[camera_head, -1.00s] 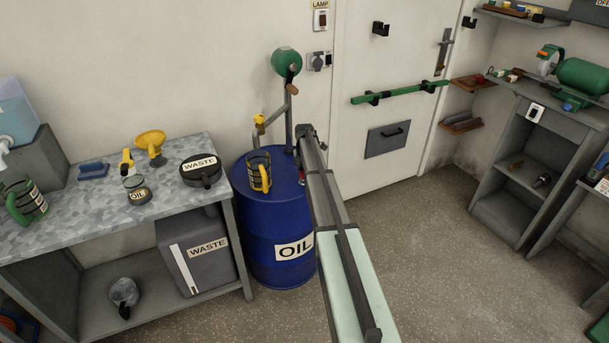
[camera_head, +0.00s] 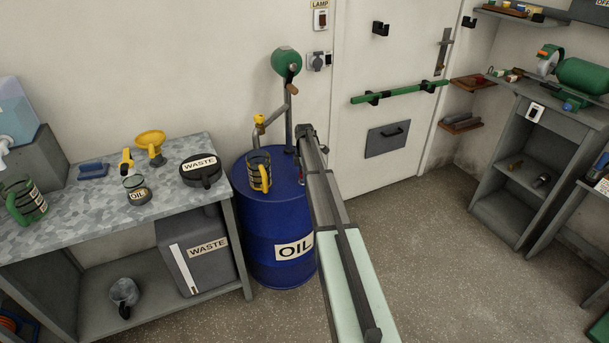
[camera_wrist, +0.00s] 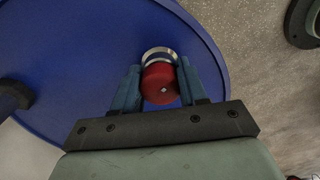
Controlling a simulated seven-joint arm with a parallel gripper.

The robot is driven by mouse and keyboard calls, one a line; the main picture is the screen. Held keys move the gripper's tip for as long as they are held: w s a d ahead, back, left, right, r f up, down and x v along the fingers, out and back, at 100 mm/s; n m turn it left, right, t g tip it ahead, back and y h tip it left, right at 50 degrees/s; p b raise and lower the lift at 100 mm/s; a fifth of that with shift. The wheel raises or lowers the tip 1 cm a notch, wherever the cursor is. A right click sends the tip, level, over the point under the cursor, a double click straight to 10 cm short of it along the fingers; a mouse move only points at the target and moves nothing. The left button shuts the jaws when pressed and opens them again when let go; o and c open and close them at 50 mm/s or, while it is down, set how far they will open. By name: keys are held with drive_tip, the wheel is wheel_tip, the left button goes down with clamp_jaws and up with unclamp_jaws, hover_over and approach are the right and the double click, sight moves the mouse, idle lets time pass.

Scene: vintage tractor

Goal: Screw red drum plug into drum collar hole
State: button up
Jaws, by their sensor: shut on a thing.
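The red drum plug (camera_wrist: 160,84) is between the two blue fingers of my gripper (camera_wrist: 160,88) in the wrist view. My gripper is shut on it, above the top of the blue drum (camera_wrist: 95,50). The metal drum collar (camera_wrist: 159,53) shows as a bright ring just beyond the plug. The plug covers part of the ring, so I cannot tell whether the plug sits in the hole. In the head view the blue oil drum (camera_head: 270,233) stands by the wall, and my arm hides the plug and collar.
A jug with a yellow handle (camera_head: 259,172) stands on the drum top. A pump with a green top (camera_head: 286,63) rises behind it. A workbench (camera_head: 75,220) with a black waste container (camera_head: 200,170) is close on the left. The floor to the right is clear.

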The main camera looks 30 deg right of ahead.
drive_tip(key=shift+m, duration=0.9)
drive_tip(key=shift+m, duration=0.8)
drive_tip(key=o, duration=0.6)
drive_tip(key=shift+n, duration=0.9)
